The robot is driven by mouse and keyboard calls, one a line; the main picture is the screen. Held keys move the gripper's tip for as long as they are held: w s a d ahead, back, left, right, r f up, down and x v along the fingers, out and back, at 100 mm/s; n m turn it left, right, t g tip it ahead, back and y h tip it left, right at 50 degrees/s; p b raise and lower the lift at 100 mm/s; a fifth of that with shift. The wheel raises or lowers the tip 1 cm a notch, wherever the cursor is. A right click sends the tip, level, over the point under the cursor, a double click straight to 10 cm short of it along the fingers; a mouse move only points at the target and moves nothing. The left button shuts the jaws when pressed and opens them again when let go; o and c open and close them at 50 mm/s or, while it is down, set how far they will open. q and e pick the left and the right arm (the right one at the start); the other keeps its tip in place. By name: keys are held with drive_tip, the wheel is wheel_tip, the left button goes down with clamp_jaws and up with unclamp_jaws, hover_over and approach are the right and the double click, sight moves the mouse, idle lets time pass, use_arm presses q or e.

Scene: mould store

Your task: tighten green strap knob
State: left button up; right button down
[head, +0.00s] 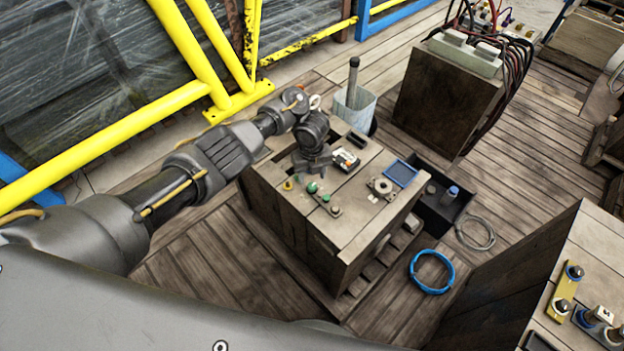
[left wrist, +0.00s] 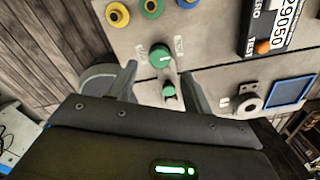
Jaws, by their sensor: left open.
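A round green knob (left wrist: 160,55) with a white mark sits on a pale fitting with small lettering. It also shows on the wooden crate top in the head view (head: 312,187). A smaller green piece (left wrist: 168,90) lies just nearer in the wrist view. My left gripper (left wrist: 158,74) is open, its fingers apart on either side of this line of green parts. The larger knob appears just beyond the fingertips, and I see no contact. In the head view my left gripper (head: 312,168) is over the crate, beside the green knob. My right gripper is not in view.
Yellow (left wrist: 117,14), green (left wrist: 151,9) and blue ringed sockets and a meter (left wrist: 274,24) are close by. A blue-framed panel (head: 400,173) and round fitting (head: 381,187) share the crate top (head: 350,226). A black bin (head: 437,214) and blue hose coil (head: 431,290) lie right.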

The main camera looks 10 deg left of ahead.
sight(312, 186)
use_arm(q)
wheel_tip(312, 186, up, 6)
drive_tip(key=p, duration=0.4)
drive_tip(key=shift+r, duration=0.15)
